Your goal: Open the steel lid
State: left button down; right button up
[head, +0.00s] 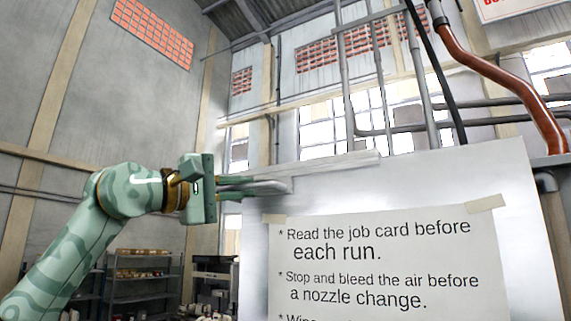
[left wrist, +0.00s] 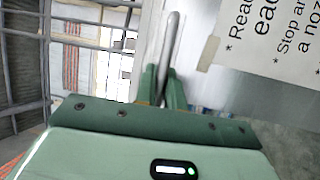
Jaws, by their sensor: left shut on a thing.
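A large pale steel panel (head: 420,175) fills the right of the head view, with a taped paper notice on its face. A thin steel slab (head: 335,167), which looks like the steel lid seen nearly edge-on, lies along its top left edge. A grey bar handle (head: 270,187) sits just below the slab's left end. My left gripper (head: 243,187) reaches in from the left and is shut on this handle. In the left wrist view, the handle (left wrist: 170,50) runs up between the two green fingers (left wrist: 163,88). My right gripper is not in view.
The paper notice (head: 385,265) hangs below the handle. A red-brown pipe (head: 500,75) and grey pipes (head: 425,75) run above and behind the panel. Shelves (head: 140,275) with goods stand far back at lower left. The air around my left arm looks clear.

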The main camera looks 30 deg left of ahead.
pick_arm(q)
jog(key=a+p, duration=0.3)
jog(key=a, duration=0.5)
jog(key=shift+w+a, duration=0.15)
jog(key=shift+a, duration=0.2)
jog(key=c, duration=1.5)
grip_release()
jog(key=shift+a, duration=0.1)
jog(key=b+v, duration=0.4)
jog(key=v, duration=1.2)
